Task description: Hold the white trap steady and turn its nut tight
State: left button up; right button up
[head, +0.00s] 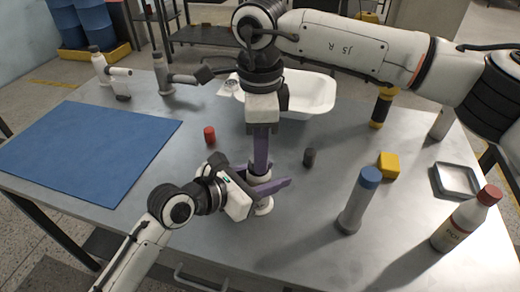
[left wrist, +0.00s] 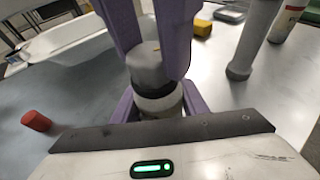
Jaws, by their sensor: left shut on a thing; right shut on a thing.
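The white trap stands upright near the middle of the table; its pale round foot (head: 264,207) shows below my grippers in the head view. In the left wrist view its white body (left wrist: 158,103) sits between the purple fingers of my left gripper (head: 266,186), which is shut on it from the side. A grey nut (left wrist: 147,68) sits on top of the white body. My right gripper (head: 260,168) points straight down from above and is shut around the nut. Its purple fingers also show in the left wrist view (left wrist: 150,35). In the head view the fingers hide the nut.
A red cap (head: 209,135) and a dark cap (head: 309,157) lie close by. A blue-capped tube (head: 358,200), yellow block (head: 388,165), tray (head: 437,181) and red-capped bottle (head: 465,220) stand right. A blue mat (head: 90,150) lies left, a white basin (head: 318,95) behind.

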pick_arm(q)
jog(key=shift+f, duration=0.1)
pick_arm(e)
jog(key=shift+w+r+n, duration=0.1)
jog(key=shift+n, duration=0.5)
jog(key=o, duration=1.1)
jog(key=shift+c, duration=0.2)
notch_tip(320, 180, up, 12)
pick_arm(q)
jog(key=o, duration=1.2)
